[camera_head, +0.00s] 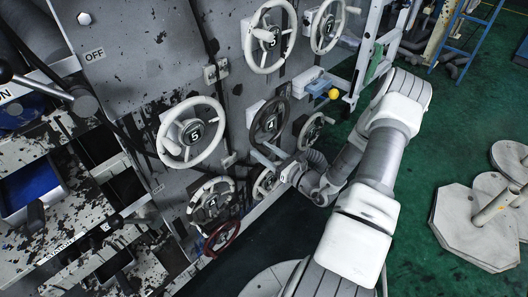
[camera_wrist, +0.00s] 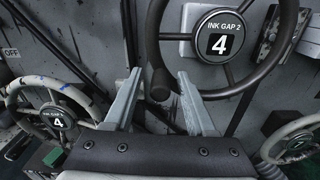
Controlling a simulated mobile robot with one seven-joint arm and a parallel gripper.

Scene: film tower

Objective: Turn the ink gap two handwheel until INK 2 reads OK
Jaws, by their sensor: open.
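The ink gap two handwheel is a dark grey wheel (camera_wrist: 152,42) with a round black hub (camera_wrist: 222,35) reading INK GAP 2 and 4. In the head view the dark wheel (camera_head: 270,122) is on the grey panel, just above my gripper. My gripper (camera_wrist: 160,72) is open and empty. Its right fingertip overlaps the wheel's lower-left rim in the wrist view; the left fingertip is left of the rim. I cannot tell whether they touch. In the head view my gripper (camera_head: 266,154) is partly hidden among wheels. No INK 2 readout is seen.
A pale handwheel (camera_wrist: 58,116), also marked 4, is at the left in the wrist view. Another pale wheel (camera_wrist: 296,142) is at lower right. In the head view a white wheel marked 5 (camera_head: 193,131) is left of the dark wheel. Open green floor (camera_head: 425,150) lies right.

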